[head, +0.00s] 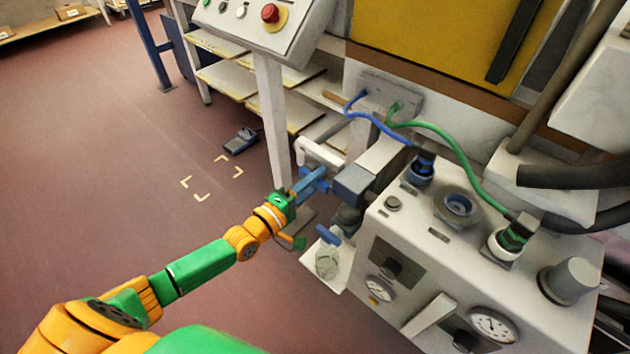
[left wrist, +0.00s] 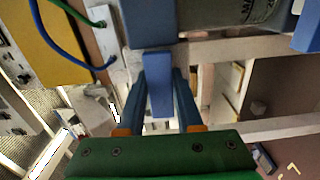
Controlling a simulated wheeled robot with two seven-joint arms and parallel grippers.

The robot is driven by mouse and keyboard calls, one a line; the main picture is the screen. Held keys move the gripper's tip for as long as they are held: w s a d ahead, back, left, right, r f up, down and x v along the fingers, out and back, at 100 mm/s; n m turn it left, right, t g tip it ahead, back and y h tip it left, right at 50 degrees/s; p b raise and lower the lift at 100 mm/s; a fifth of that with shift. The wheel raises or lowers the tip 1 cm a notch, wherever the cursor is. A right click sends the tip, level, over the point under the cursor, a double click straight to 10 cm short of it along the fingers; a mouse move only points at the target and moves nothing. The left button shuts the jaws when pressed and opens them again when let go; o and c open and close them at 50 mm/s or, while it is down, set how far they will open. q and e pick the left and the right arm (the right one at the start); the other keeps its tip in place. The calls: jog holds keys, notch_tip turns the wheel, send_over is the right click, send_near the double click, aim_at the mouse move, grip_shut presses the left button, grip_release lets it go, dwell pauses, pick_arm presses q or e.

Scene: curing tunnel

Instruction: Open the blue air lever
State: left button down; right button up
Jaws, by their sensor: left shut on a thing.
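The blue air lever (left wrist: 158,88) shows in the left wrist view as a flat blue bar between my two fingers. My left gripper (head: 315,179) is shut on it at the left side of the grey valve block (head: 356,185). In the head view the fingers largely cover the lever, so its exact angle is hard to tell. My left arm reaches in from the lower left. My right gripper is not in view.
A second small blue handle (head: 328,235) sits lower, above a clear bowl (head: 327,262). A white machine housing (head: 440,265) with gauges stands on the right. A blue hose (head: 372,122) and a green hose (head: 450,140) run behind. Open floor lies left.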

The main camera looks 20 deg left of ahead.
pick_arm(q)
jog(key=shift+n, duration=0.3)
dwell(0.4)
jog(key=c, duration=0.6)
grip_release()
jog(key=shift+o, duration=0.2)
jog(key=p+v, duration=0.1)
jog(key=v, duration=0.6)
jog(key=shift+a, duration=0.1)
